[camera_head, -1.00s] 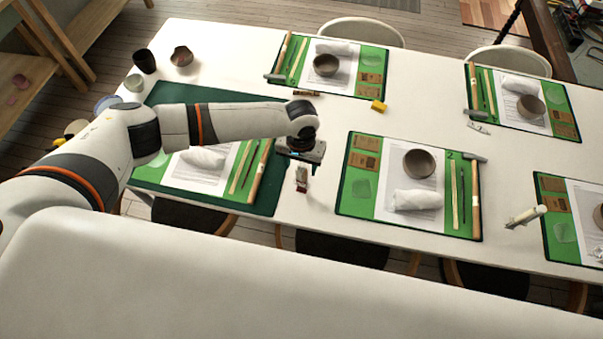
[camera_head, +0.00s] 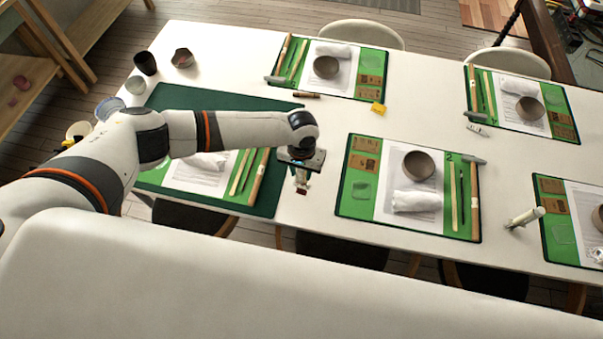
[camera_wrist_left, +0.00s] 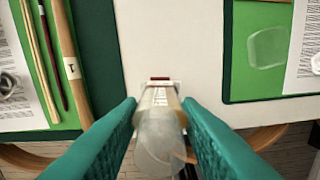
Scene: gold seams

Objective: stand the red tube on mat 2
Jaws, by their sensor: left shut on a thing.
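My left gripper (camera_head: 301,173) is shut on a small pale, translucent tube (camera_head: 302,181) with a dark red end pointing down in the head view. In the left wrist view the tube (camera_wrist_left: 160,125) sits between the teal fingers (camera_wrist_left: 160,130), its red end farthest from the camera. The tube is over the white strip between two mats. Whether it touches the table I cannot tell. Mat 2 (camera_head: 358,208), green with a printed "2", lies to the right of my gripper; its edge shows in the left wrist view (camera_wrist_left: 238,93). My right gripper is out of view.
Mat 2 carries a bowl (camera_head: 419,165), a white cloth roll (camera_head: 415,201), cards, sticks and a hammer (camera_head: 475,195). Mat 1 (camera_wrist_left: 63,135) lies left.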

